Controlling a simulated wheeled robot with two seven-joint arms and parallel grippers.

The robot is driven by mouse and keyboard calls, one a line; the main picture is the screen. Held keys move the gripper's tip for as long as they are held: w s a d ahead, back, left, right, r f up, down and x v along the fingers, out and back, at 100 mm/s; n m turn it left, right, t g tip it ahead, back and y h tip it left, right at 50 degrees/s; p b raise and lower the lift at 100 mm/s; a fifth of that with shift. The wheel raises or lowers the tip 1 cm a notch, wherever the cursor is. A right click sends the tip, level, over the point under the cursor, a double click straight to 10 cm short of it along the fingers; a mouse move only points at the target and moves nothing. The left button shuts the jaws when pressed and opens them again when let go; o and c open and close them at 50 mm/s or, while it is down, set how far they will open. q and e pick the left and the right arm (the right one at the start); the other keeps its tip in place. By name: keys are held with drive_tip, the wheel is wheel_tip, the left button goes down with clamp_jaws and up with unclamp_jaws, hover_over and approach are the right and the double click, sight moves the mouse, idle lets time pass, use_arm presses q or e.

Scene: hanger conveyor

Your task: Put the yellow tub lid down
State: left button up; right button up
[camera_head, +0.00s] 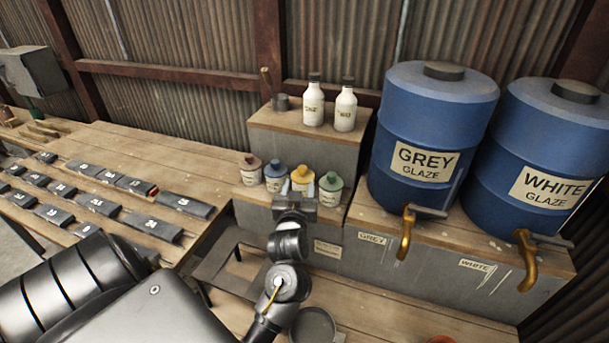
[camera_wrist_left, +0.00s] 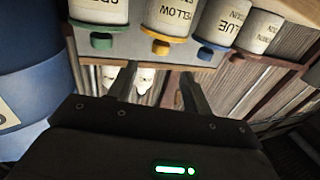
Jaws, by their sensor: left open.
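The yellow tub (camera_head: 303,187) stands on the grey shelf block, between the blue tub (camera_head: 275,180) and the green tub (camera_head: 330,190). Its yellow lid (camera_head: 302,172) sits on top of it. In the left wrist view, which is upside down, the yellow lid (camera_wrist_left: 163,37) with its knob is on the tub's mouth. My left gripper (camera_wrist_left: 158,72) is open, with its two fingers apart and nothing held. The knob shows just beyond the fingertips, roughly between them. In the head view my left gripper (camera_head: 296,199) is in front of the tubs, partly hiding them. My right gripper is not seen.
A red-brown tub (camera_head: 250,168) stands left of the blue one. Two white bottles (camera_head: 328,105) stand on the raised step behind. Large blue drums (camera_head: 430,115) with brass taps stand right. Dark numbered tiles (camera_head: 167,228) cover the left table.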

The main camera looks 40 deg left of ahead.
sight(303, 171)
use_arm(q)
drive_tip(key=x, duration=0.4)
drive_tip(key=shift+a+f+p, duration=0.1)
drive_tip(key=shift+a+p, duration=0.15)
drive_tip(key=shift+p, duration=0.15)
drive_tip(key=shift+w, duration=0.15)
drive_tip(key=p+x, duration=0.2)
drive_tip(key=x, duration=0.2)
drive_tip(key=shift+w+a+f+p, duration=0.1)
drive_tip(key=shift+w+a+p, duration=0.05)
drive_tip(key=shift+w+p, duration=0.25)
drive_tip(key=shift+c, duration=0.3)
drive_tip(key=c, duration=1)
clamp_jaws()
